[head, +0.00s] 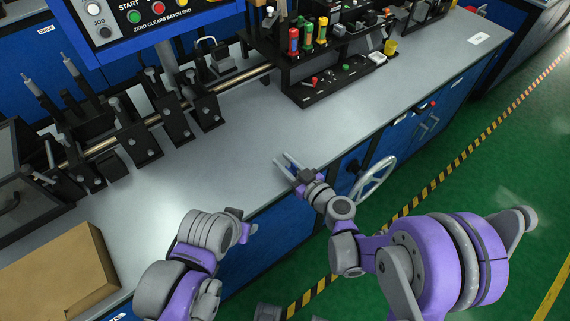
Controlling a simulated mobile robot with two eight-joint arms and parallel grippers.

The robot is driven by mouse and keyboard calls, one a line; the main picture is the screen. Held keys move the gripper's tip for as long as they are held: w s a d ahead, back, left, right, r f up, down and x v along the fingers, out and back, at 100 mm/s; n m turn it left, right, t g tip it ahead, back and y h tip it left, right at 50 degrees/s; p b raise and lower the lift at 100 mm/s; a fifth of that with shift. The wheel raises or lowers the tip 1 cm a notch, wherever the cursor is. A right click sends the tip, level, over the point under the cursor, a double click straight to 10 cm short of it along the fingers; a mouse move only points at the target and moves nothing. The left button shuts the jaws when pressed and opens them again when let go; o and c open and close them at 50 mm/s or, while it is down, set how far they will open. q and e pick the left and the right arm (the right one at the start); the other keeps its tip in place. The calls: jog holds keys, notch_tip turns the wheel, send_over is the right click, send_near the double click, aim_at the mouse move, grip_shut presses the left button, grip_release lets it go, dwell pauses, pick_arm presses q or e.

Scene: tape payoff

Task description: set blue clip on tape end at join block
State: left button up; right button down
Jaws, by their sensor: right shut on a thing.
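My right gripper (283,159) is over the front edge of the grey bench top, its two pale fingers pointing up and left. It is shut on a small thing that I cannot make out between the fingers. My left gripper (250,228) is lower left of it, near the bench's front edge. It is seen from behind and small, so its fingers' opening is unclear. I cannot pick out the blue clip, the tape end or the join block for certain.
Black blocks (136,147) stand along a metal rail on the left of the bench top (235,145). A black rack (318,75) with coloured cylinders stands at the back. A cardboard box (62,272) is at lower left. A handwheel (374,180) sticks out in front. The middle bench is clear.

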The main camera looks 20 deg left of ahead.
jog(key=shift+f, duration=0.25)
jog(key=shift+f, duration=0.2)
jog(key=c, duration=0.6)
grip_release()
jog(key=shift+r, duration=0.1)
jog(key=shift+s+d+r, duration=0.1)
jog(key=shift+r, duration=0.15)
jog(key=b+v, duration=0.1)
jog(key=v, duration=1)
jog(key=shift+s+d, duration=0.25)
jog(key=shift+d, duration=0.05)
